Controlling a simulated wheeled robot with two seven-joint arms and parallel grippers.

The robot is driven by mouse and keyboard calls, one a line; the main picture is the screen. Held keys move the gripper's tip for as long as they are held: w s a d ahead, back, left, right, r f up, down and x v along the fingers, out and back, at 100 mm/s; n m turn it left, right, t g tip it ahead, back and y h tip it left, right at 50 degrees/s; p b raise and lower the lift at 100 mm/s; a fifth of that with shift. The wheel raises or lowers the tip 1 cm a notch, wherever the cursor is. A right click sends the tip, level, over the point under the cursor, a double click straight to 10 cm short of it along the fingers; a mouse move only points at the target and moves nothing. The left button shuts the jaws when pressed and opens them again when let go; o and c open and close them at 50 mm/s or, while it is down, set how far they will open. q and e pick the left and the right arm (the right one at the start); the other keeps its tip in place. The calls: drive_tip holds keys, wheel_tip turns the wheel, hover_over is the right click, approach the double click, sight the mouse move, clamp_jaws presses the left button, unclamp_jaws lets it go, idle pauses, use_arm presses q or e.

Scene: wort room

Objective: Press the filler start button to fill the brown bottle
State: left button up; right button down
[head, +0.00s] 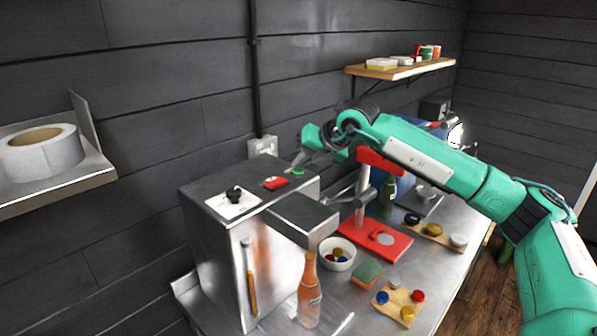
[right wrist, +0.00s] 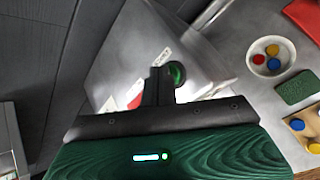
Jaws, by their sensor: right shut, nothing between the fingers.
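The filler is a steel box (head: 215,250) on the counter, with a protruding steel head. On its top are a green start button (head: 298,171), a red button (head: 275,183) and a black knob (head: 234,193). My right gripper (head: 300,166) is shut and empty, with its tips at the green button. In the right wrist view the green button (right wrist: 177,72) shows right beside the shut fingertips (right wrist: 160,80); I cannot tell whether they touch. The brown bottle (head: 310,292) stands upright in front of the filler. My left gripper is not in view.
A red capper stand (head: 375,240) and a green bottle (head: 387,197) stand behind my right arm's reach. A white bowl of caps (head: 337,262), a green sponge (head: 367,273) and a cap board (head: 398,304) crowd the counter. A wall shelf (head: 395,70) is above.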

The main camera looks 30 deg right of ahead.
sight(303, 172)
drive_tip(key=shift+f, duration=0.15)
idle(0.4)
drive_tip(key=shift+r, duration=0.8)
drive_tip(key=shift+r+p, duration=1.25)
drive_tip(key=shift+r, duration=1.3)
drive_tip(key=shift+f, duration=0.1)
